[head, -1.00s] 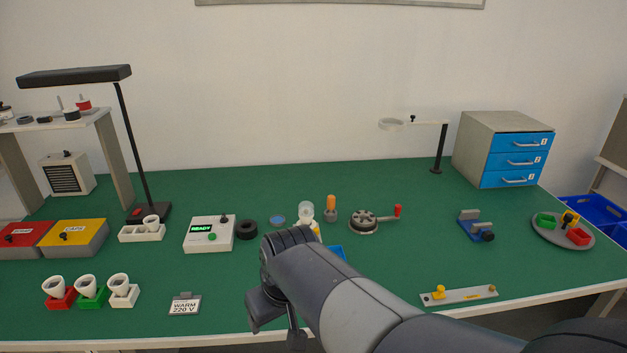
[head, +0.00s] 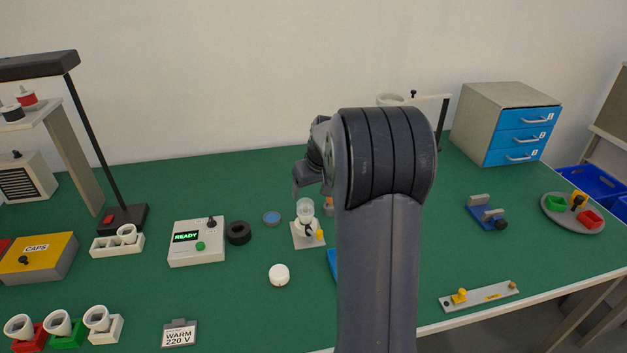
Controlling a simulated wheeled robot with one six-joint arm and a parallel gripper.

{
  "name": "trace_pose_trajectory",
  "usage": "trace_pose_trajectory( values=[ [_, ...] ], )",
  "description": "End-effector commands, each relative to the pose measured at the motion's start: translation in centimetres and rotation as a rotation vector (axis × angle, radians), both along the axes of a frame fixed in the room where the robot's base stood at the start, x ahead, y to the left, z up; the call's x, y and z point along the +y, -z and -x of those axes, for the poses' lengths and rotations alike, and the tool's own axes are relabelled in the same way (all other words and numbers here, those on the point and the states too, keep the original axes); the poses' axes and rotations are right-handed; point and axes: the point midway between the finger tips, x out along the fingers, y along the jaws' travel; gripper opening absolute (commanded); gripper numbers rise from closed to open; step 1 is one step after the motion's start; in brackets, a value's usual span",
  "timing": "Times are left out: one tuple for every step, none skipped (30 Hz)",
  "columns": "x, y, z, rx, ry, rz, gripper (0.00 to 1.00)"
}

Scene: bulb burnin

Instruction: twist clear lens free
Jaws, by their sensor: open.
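The clear lens (head: 305,208) is a small transparent dome on top of a pale stand (head: 308,239) with a yellow knob, near the table's middle. My gripper (head: 297,188) is partly visible above and slightly left of the lens, apart from it in the picture. It is open and empty as far as I can see. My arm hides part of the table to the right of the stand.
A READY tester box (head: 196,242), a black ring (head: 238,233) and a blue disc (head: 271,218) lie left of the stand. A white round piece (head: 279,275) lies in front. A blue vise (head: 486,214) stands right. The front-left middle is mostly clear.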

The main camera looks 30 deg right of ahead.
Motion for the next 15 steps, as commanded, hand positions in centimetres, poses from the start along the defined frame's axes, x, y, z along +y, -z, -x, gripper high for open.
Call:
trace_pose_trajectory(
  values=[
    [0.1,1.0,-0.3,0.005,-0.001,-0.002,0.72],
    [0.1,1.5,-0.5,0.005,-0.001,-0.002,0.72],
    [0.1,2.2,-0.8,0.005,-0.001,-0.002,0.72],
    [0.1,2.7,-1.0,0.005,-0.001,-0.002,0.72],
    [0.1,3.2,-1.2,0.005,-0.002,-0.002,0.72],
    [0.1,3.9,-1.5,0.005,-0.002,-0.002,0.72],
    [0.1,4.4,-1.7,0.005,-0.002,-0.002,0.72],
    [0.1,4.9,-1.9,0.004,-0.002,-0.002,0.72],
    [0.1,5.5,-2.2,0.004,-0.002,-0.002,0.72],
    [0.1,5.9,-2.4,0.004,-0.002,-0.002,0.72],
    [0.1,6.3,-2.5,0.003,-0.002,-0.001,0.72],
    [0.1,6.7,-2.7,0.003,-0.002,-0.001,0.72],
    [0.1,7.0,-2.9,0.003,-0.002,-0.001,0.72],
    [0.1,7.3,-3.0,0.002,-0.002,-0.001,0.72],
    [0.1,7.5,-3.1,0.001,-0.001,-0.001,0.72]
  ],
)
